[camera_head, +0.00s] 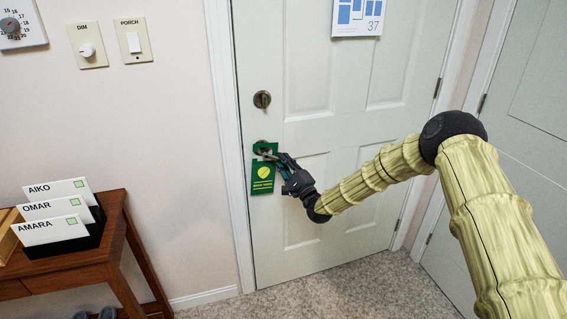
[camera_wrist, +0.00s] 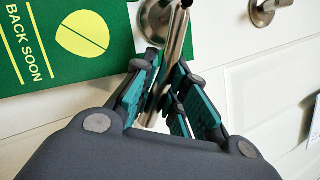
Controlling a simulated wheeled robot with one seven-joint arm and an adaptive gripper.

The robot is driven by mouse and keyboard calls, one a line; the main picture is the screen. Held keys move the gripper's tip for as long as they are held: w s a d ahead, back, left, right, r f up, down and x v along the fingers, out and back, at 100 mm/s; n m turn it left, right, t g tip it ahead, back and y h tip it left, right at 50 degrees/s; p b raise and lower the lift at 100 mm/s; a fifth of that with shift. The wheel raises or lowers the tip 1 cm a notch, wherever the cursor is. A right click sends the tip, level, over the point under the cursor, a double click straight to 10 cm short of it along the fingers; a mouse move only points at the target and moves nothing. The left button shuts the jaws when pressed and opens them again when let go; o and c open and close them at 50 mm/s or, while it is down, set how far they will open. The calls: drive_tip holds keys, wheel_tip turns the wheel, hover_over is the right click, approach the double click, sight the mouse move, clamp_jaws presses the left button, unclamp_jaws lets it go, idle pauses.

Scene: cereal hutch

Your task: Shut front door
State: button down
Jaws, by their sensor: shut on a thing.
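The white front door (camera_head: 326,160) stands in its frame, with hinges on its right side. It looks flush or nearly so, but I cannot tell whether it is latched. Its metal lever handle (camera_wrist: 178,35) runs between the teal pads of my gripper (camera_wrist: 165,78). My gripper (camera_head: 275,160) is shut on this lever, low on the door's left side in the head view. A green "BACK SOON" hanger (camera_wrist: 70,40) hangs at the handle; it also shows in the head view (camera_head: 262,184). The handle is partly hidden there by the hanger and gripper.
A round lock (camera_head: 262,99) sits above the handle. A calendar (camera_head: 358,17) is on the door. A wooden table (camera_head: 117,243) with name cards stands at the left. Another pale door (camera_head: 525,120) is at the right. The carpet (camera_head: 345,288) before the door is clear.

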drive_tip(key=shift+w+a+h+b, duration=0.4)
drive_tip(key=shift+w+b, duration=0.35)
drive_tip(key=shift+w, duration=0.1)
